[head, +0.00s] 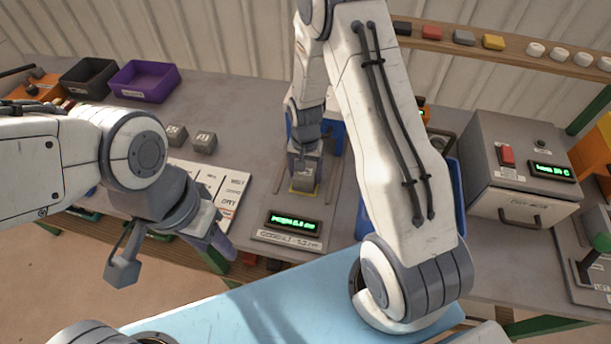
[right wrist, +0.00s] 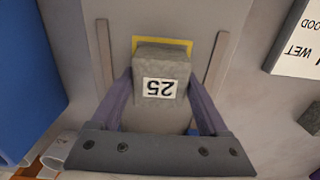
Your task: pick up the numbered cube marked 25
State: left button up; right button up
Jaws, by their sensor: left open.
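The grey cube marked 25 (right wrist: 160,72) is in the right wrist view, its label upside down. It sits at a yellow-edged square on a grey plate; I cannot tell whether it rests on it. In the head view the cube (head: 304,174) is under my right gripper (head: 304,160). The right gripper's two fingers (right wrist: 160,85) lie along opposite sides of the cube and appear to be shut on it. My left gripper (head: 172,264) is open and empty, in front of the table's near edge.
Two other grey cubes (head: 204,142) stand left, behind the white word cards (head: 222,190). A green display (head: 293,222) is in front of the plate. Black (head: 88,78) and purple (head: 145,82) bins stand back left. A grey box machine (head: 525,170) is right.

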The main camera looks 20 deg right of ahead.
jog(key=c, duration=1)
grip_shut()
jog(key=shift+r, duration=0.1)
